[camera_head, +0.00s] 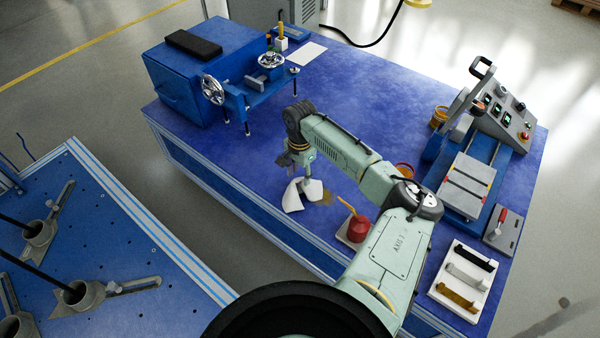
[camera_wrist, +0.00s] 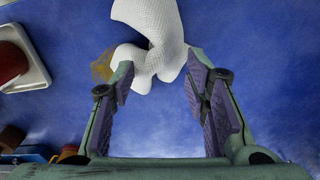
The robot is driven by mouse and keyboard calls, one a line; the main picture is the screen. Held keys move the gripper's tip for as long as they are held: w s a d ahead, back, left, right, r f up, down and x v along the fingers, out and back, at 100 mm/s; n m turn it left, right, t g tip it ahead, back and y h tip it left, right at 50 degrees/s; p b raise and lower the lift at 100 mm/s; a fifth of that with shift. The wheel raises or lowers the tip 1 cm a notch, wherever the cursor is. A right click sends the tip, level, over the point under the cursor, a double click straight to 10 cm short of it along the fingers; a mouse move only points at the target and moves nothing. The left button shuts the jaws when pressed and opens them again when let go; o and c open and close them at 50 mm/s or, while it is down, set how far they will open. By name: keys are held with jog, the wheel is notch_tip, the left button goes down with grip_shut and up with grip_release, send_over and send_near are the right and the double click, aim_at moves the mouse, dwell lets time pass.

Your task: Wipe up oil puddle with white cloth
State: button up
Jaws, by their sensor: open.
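The white cloth (camera_head: 293,196) lies crumpled on the blue table near its front edge. In the wrist view the cloth (camera_wrist: 156,50) shows a woven texture and raised folds at the top centre. The oil puddle (camera_head: 325,198) is a small brown patch beside the cloth on its right. In the wrist view the puddle (camera_wrist: 103,66) shows left of the cloth, partly covered by it. My gripper (camera_wrist: 160,75) is open, its two purple-padded fingers apart, with the cloth at and beyond the fingertips. In the head view my gripper (camera_head: 302,165) is above the cloth; contact cannot be told.
A red oil can (camera_head: 358,228) stands on a pale tray right of the puddle. A blue machine with handwheels (camera_head: 212,88) stands at the back left. A control panel (camera_head: 508,112) and a white parts tray (camera_head: 462,279) are on the right. The table's middle left is clear.

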grip_shut()
dwell(1.1)
jog(key=shift+f+b, duration=0.1)
jog(key=shift+b, duration=0.2)
